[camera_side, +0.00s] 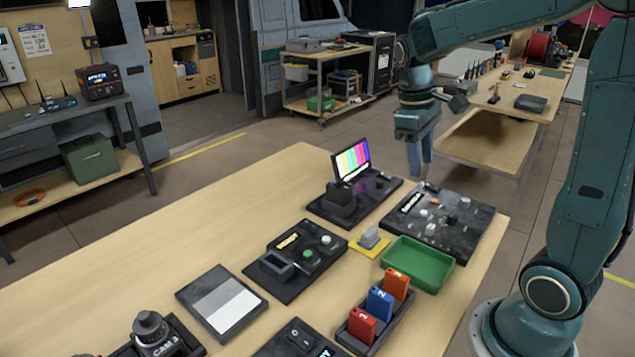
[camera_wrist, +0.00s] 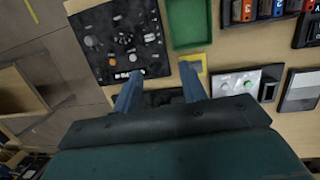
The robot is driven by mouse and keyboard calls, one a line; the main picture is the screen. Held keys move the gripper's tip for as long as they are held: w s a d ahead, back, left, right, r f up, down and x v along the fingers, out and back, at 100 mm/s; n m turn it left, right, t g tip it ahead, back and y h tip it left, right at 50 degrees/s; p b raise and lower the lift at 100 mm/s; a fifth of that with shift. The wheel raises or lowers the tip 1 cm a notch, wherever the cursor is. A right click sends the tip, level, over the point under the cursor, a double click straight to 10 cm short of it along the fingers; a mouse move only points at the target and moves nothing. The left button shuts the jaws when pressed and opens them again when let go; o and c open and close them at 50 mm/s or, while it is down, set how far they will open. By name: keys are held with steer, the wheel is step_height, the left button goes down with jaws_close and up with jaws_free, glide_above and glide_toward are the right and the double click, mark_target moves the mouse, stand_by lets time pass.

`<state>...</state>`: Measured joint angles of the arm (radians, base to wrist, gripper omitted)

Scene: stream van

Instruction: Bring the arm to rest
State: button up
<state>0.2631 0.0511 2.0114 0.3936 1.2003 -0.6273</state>
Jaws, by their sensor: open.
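My gripper (camera_side: 419,165) hangs from my teal arm above the far right part of the table, pointing down. In the wrist view its two blue fingers (camera_wrist: 160,92) are apart, with nothing held between them. Below it lie the dark panel with knobs (camera_side: 440,217), which also shows in the wrist view (camera_wrist: 98,25), and the black unit with the colour-bar screen (camera_side: 352,160). The fingers look clear of both.
A green tray (camera_side: 418,264), a yellow pad with a grey block (camera_side: 369,241) and a rack of numbered orange, blue and red blocks (camera_side: 377,305) stand nearby. A button panel (camera_side: 296,260) and a grey card (camera_side: 222,302) lie left. The table's left part (camera_side: 150,250) is bare.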

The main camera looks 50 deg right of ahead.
steer(key=s+a+r+t+y, duration=0.1)
steer(key=s+a+r+t, duration=0.2)
steer(key=s+a+t, duration=0.4)
steer(key=shift+s+a+r+t, duration=0.3)
steer(key=shift+s+a, duration=1.25)
steer(key=shift+a, duration=1.35)
